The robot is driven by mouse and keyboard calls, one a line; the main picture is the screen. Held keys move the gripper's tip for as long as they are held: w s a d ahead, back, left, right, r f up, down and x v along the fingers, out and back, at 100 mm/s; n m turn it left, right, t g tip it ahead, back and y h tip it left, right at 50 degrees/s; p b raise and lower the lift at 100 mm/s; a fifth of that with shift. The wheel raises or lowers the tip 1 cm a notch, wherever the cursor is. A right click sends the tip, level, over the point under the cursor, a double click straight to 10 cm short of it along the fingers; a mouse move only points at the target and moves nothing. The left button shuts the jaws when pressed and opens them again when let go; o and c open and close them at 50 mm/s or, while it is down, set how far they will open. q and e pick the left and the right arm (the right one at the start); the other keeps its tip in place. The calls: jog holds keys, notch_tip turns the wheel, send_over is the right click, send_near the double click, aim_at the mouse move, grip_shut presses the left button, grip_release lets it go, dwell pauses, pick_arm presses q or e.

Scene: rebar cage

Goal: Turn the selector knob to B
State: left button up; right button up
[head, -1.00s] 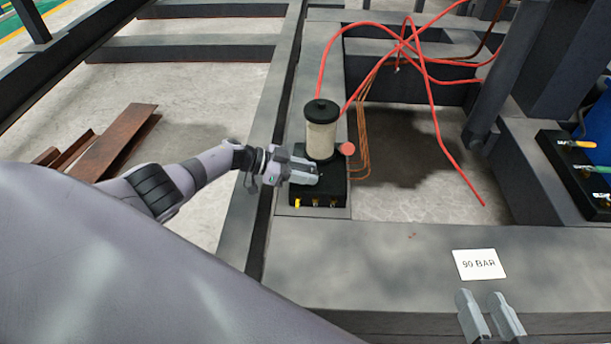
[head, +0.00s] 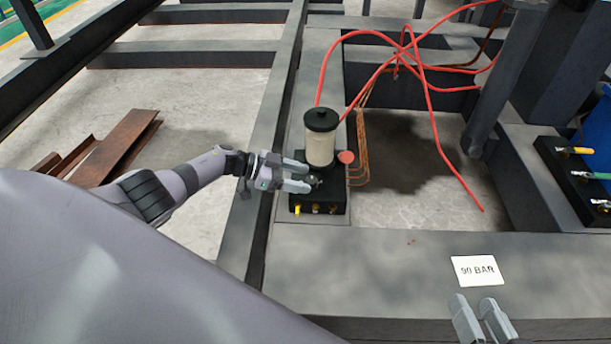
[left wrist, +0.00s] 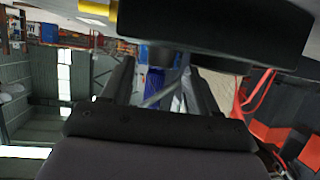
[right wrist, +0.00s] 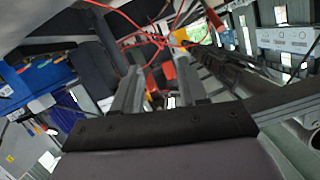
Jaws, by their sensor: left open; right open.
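The black pump box (head: 333,193) sits on the grey beam, with a pale cylinder with a black lid on it. A small dark knob (head: 315,180), probably the selector, shows on its top beside the cylinder; its setting and any letters are too small to read. My left gripper (head: 304,177) is open at the left of the box top, fingers apart, tips close to the knob; I cannot tell if they touch it. In the left wrist view, a dark block (left wrist: 215,25) lies across the top, above the open fingers. My right gripper (head: 474,301) is open and empty at lower right.
A round red button (head: 346,157) sits right of the cylinder. Red hoses (head: 430,100) and copper lines (head: 362,140) run behind. A "90 BAR" card (head: 474,271) lies on the front beam. Another black valve box (head: 583,185) stands at far right.

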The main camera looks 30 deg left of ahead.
pick_arm(q)
jog(key=p+v, duration=0.1)
jog(key=v, duration=0.4)
pick_arm(e)
jog(key=shift+w+a+r+m+g+y, duration=0.15)
jog(key=shift+a+m+g+y, duration=0.2)
jog(key=shift+a, duration=0.35)
